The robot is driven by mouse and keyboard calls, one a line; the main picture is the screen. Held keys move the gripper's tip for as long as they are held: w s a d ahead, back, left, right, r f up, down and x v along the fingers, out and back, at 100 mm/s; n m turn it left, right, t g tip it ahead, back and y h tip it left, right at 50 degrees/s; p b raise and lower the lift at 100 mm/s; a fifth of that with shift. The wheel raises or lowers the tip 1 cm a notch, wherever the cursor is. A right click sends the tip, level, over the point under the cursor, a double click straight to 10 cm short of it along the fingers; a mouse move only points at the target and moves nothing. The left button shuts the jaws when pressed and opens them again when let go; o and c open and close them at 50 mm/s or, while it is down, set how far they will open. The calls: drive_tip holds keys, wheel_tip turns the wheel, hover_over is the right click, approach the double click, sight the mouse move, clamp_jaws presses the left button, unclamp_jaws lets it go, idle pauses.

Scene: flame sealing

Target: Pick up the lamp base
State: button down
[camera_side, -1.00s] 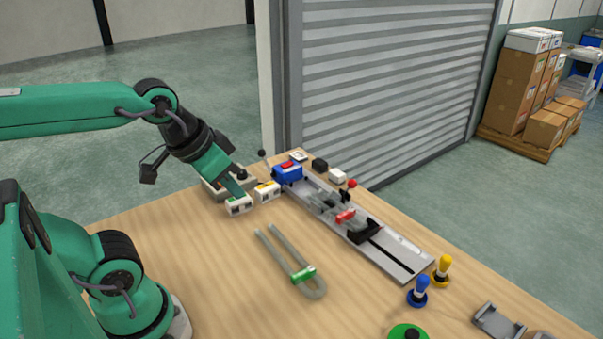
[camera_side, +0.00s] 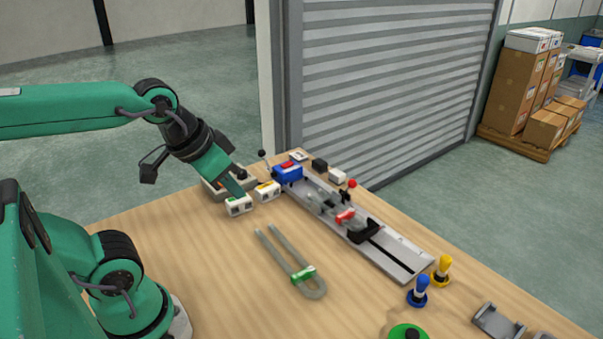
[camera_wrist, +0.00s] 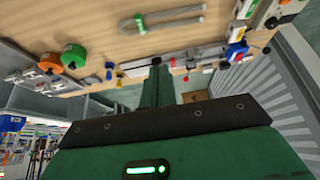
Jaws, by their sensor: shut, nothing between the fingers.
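No part is clearly marked as the lamp base. A small white block with a green mark (camera_side: 238,205) and one with a yellow mark (camera_side: 267,191) sit on the wooden table near my gripper and may be it. My gripper (camera_side: 242,190) is shut and empty, angled down just above and behind the green-marked block; I cannot tell whether it touches it. Its fingers (camera_wrist: 158,75) are together in the wrist view. A U-shaped grey tube (camera_side: 283,250) with a green clip (camera_side: 303,274) lies flat; it also shows in the wrist view (camera_wrist: 175,14).
A grey tray (camera_side: 212,188) stands behind my gripper. A long metal rail fixture (camera_side: 395,260) with a blue block (camera_side: 288,173) runs along the right. Blue (camera_side: 420,290) and yellow (camera_side: 442,268) handled tools and a green disc (camera_side: 407,333) stand near the front. The table's left part is clear.

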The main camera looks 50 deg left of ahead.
drive_tip(key=c, duration=0.8)
unclamp_jaws()
drive_tip(key=shift+c, duration=0.2)
drive_tip(key=shift+w+a, duration=0.1)
drive_tip(key=shift+w, duration=0.05)
